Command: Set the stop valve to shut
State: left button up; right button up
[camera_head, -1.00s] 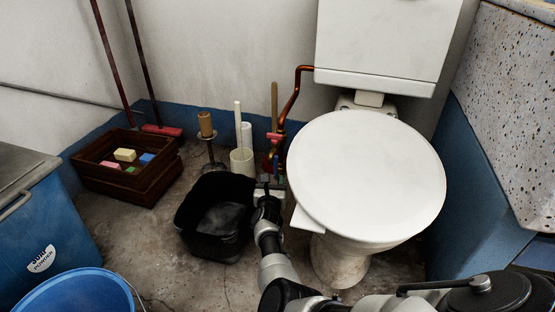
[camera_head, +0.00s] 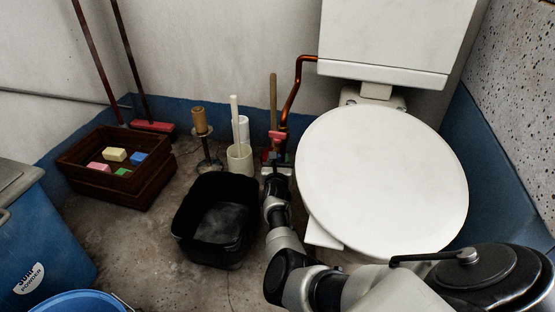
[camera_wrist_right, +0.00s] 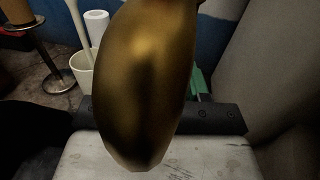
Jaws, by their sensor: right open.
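The stop valve appears as a small red handle (camera_head: 277,135) at the lower end of the copper pipe (camera_head: 292,100), left of the toilet. Its handle setting is too small to read. My right gripper (camera_head: 277,168) is open, just below and in front of the red handle; its fingertips are hard to make out. In the right wrist view a large brass-coloured rounded body (camera_wrist_right: 145,80) fills the middle, very close to the camera; it may be part of the valve. It hides what lies between my fingers. My left gripper is not in view.
The toilet with its white lid (camera_head: 382,180) stands close on the right of my arm. A black bin (camera_head: 215,225) is on the left. Behind are a brush holder (camera_head: 240,160), a paper roll stand (camera_head: 203,140) and a wooden stick (camera_head: 273,95). A wooden crate (camera_head: 120,180) stands further left.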

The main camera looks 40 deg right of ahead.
grip_shut()
jog(key=shift+w+a+f+n+g, duration=0.15)
jog(key=shift+w+a+n, duration=0.15)
jog(key=shift+n, duration=0.4)
jog(key=shift+w+a+n+g, duration=0.2)
jog(key=shift+w+n, duration=0.1)
jog(key=shift+n, duration=0.4)
grip_release()
